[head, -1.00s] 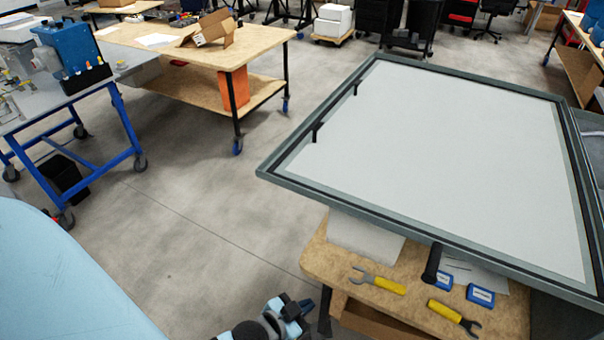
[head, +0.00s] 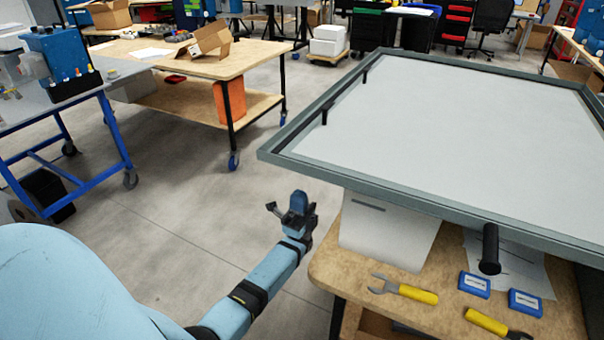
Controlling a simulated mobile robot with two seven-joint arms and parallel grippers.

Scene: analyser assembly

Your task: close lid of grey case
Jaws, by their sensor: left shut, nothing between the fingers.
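The grey case's lid (head: 440,215) fills the right side of the head view as a wide, grey-framed panel with a pale inner face (head: 470,130). It is raised above the wooden bench. A black cylindrical handle (head: 490,248) shows at the lid's near edge. The body of the case cannot be made out clearly. My left gripper (head: 291,208) is shut and empty. It is to the left of the bench, below the lid's near left corner in the picture, and appears apart from the lid. My right gripper is out of view.
The wooden bench (head: 357,283) holds a yellow-handled wrench (head: 405,291), a second yellow-handled tool (head: 487,322), two blue boxes (head: 474,285) and papers. A wooden table (head: 165,53) and a blue-framed table (head: 55,115) stand at left. Open floor (head: 190,190) lies between.

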